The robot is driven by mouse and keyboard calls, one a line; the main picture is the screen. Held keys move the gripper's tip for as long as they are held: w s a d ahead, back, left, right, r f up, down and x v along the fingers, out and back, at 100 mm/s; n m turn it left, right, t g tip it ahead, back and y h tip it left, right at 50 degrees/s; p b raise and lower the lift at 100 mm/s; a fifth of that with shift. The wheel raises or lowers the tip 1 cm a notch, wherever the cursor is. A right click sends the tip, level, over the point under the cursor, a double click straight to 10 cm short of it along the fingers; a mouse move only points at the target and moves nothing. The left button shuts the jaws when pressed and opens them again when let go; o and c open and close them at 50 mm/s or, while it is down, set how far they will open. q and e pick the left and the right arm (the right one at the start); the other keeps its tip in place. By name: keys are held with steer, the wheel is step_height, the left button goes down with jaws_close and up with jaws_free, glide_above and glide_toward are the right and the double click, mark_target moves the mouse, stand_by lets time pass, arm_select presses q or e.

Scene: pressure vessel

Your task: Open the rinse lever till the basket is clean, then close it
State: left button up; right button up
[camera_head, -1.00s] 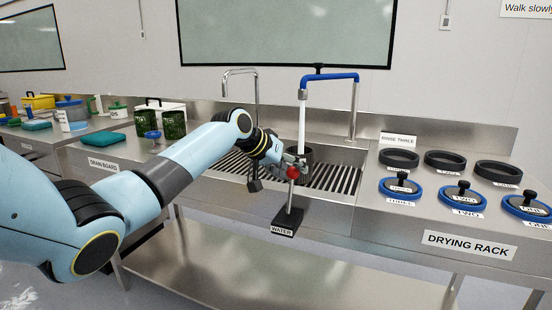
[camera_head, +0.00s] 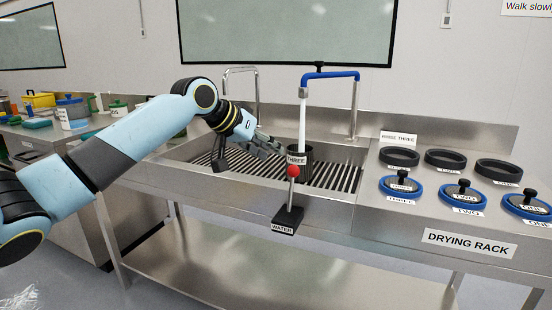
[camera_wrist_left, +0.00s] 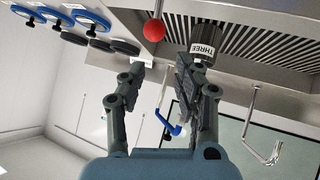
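The rinse lever has a red ball knob (camera_head: 293,171) on a thin stem above a black base labelled WATER (camera_head: 287,220), at the sink's front edge. The stem stands about upright. White water (camera_head: 302,122) runs from the blue tap (camera_head: 331,76) down into the basket (camera_head: 306,168), a dark cylinder labelled THREE in the sink. I cannot see inside it. My left gripper (camera_head: 277,147) is beside the basket, up and left of the knob. The left wrist view shows its fingers (camera_wrist_left: 160,80) open and empty, with the knob (camera_wrist_left: 153,32) and basket (camera_wrist_left: 204,46) beyond them.
The drying rack (camera_head: 468,243) on the right holds black rings (camera_head: 445,160) and blue-rimmed lids (camera_head: 464,192). A second, chrome tap (camera_head: 240,70) stands behind my left arm. Tubs and other containers (camera_head: 72,108) stand on the far-left bench. The lower shelf looks clear.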

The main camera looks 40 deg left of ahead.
arm_select(q)
steer(key=r+m, duration=0.1)
steer(key=m, duration=0.1)
steer(key=r+m+t, duration=0.1)
steer(key=r+m, duration=0.1)
steer(key=w+r+m+t, duration=0.1)
steer(key=m, duration=0.1)
steer(key=shift+d+r, duration=0.15)
steer(key=shift+d, duration=0.05)
steer(key=c, duration=0.4)
steer(key=m, duration=0.1)
steer(key=s+m+t, duration=0.1)
steer(key=m, duration=0.1)
steer(key=d+m, duration=0.1)
steer(key=shift+s+r+m+t+y+b, duration=0.2)
steer(key=shift+r+m+t+y+b, duration=0.1)
steer(key=shift+r+m+y+b, duration=0.1)
jaws_close()
steer(key=s+d+f+m+t, duration=0.1)
steer(key=s+d+m, duration=0.35)
steer(key=m, duration=0.25)
steer(key=m+g+h+b, duration=0.1)
steer(key=b, duration=0.2)
glide_above(292, 189)
steer(key=s+d, duration=0.2)
steer(key=s, duration=0.1)
step_height(292, 189, down, 10)
steer(key=shift+w+f, duration=0.15)
steer(key=shift+a, duration=0.1)
